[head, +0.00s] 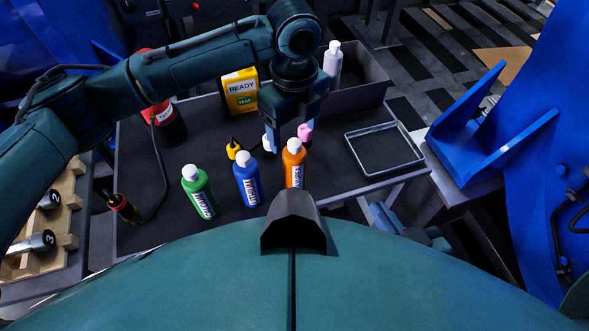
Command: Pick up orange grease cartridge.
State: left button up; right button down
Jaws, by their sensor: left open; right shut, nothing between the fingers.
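An orange bottle-shaped cartridge (294,168) with a white cap and a white label stands upright near the front of the dark table. My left gripper (287,140) is open and points down just behind and above it. Whether a finger touches the cartridge cannot be told. A small pink-topped item (305,132) shows by the right finger, partly hidden. My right gripper (392,222) is low at the table's front right edge, shut and empty, partly hidden.
A blue bottle (246,183) and a green bottle (199,194) stand left of the orange one. A yellow-black item (234,149), a yellow box (240,94) and a white bottle (332,64) are behind. A shallow tray (412,161) lies right.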

aim_at(295, 155)
pick_arm(q)
notch_tip(295, 155, down, 2)
jog(key=shift+f, duration=0.25)
jog(key=shift+f+b, duration=0.35)
jog(key=shift+f, duration=0.4)
notch_tip(295, 155, down, 4)
jog(key=shift+w+f+b, duration=0.1)
jog(key=shift+b, duration=0.35)
jog(key=c, duration=0.7)
grip_shut()
pick_arm(e)
jog(key=shift+w+a+f+n+g, duration=0.1)
jog(key=shift+a+f+n+g, duration=0.1)
jog(key=shift+f, duration=0.3)
jog(key=shift+a+f+n+g, duration=0.1)
jog(key=shift+a+f, duration=0.05)
jog(key=shift+f, duration=0.3)
